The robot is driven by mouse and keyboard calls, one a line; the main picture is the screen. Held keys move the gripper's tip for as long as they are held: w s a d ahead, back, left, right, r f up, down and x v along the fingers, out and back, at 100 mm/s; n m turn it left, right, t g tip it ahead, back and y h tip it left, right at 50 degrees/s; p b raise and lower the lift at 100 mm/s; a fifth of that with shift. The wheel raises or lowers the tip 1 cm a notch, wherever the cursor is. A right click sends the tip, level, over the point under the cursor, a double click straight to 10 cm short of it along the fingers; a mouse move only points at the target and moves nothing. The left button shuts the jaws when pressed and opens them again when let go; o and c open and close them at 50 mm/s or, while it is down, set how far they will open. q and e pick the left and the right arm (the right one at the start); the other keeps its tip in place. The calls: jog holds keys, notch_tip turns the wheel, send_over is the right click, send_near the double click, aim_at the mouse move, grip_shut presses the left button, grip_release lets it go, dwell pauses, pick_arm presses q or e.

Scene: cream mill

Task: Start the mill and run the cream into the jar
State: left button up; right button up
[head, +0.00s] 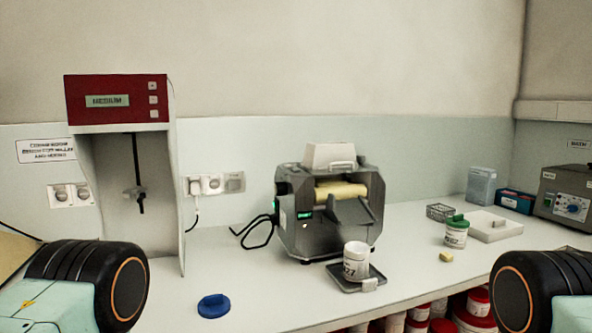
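The grey mill (291,238) stands on the bench against the wall, with a white hopper (330,156) on top. A cream-yellow roller or cream band (341,192) shows in its front opening above a dark sloping apron (352,212). A small green light (304,215) glows on its left front. A white jar (355,264) with a label ending in 27 stands upright on a small dark tray (345,286) before the mill. No lid is on it; its inside is too small to read. Only dark arm joints of mine show at both lower corners; neither gripper is in view.
A blue lid (213,305) lies on the bench front left. A red-topped mixer (118,100) stands left. A green-lidded jar (456,232), a pale block (446,257), a white slab (494,226) and boxes (481,186) are right. Red-lidded jars (478,300) sit below the bench edge.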

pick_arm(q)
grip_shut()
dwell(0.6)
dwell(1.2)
